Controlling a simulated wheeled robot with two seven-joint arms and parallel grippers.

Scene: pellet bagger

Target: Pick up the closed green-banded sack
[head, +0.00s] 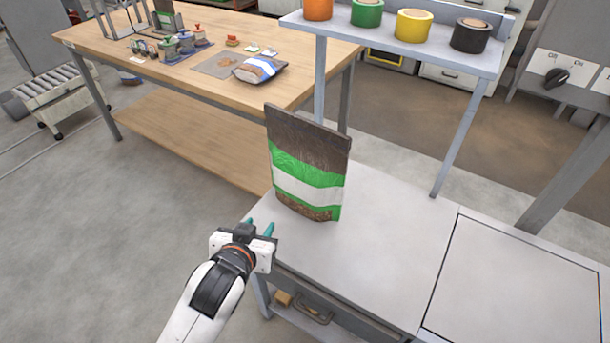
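The green-banded sack (308,165) stands upright on the pale grey bench (385,245) near its left end. It has a brown top, green bands and a white band across the middle. My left gripper (260,228) is at the bench's left edge, in front of and to the left of the sack's lower part. Its two teal fingers are spread apart with nothing between them, and they look clear of the sack. My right gripper is not in view.
A shelf (400,45) with several coloured tape rolls stands above the bench's back. A wooden table (200,90) behind holds another sack with a blue band (259,69) lying flat, and small items. The bench right of the green-banded sack is clear.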

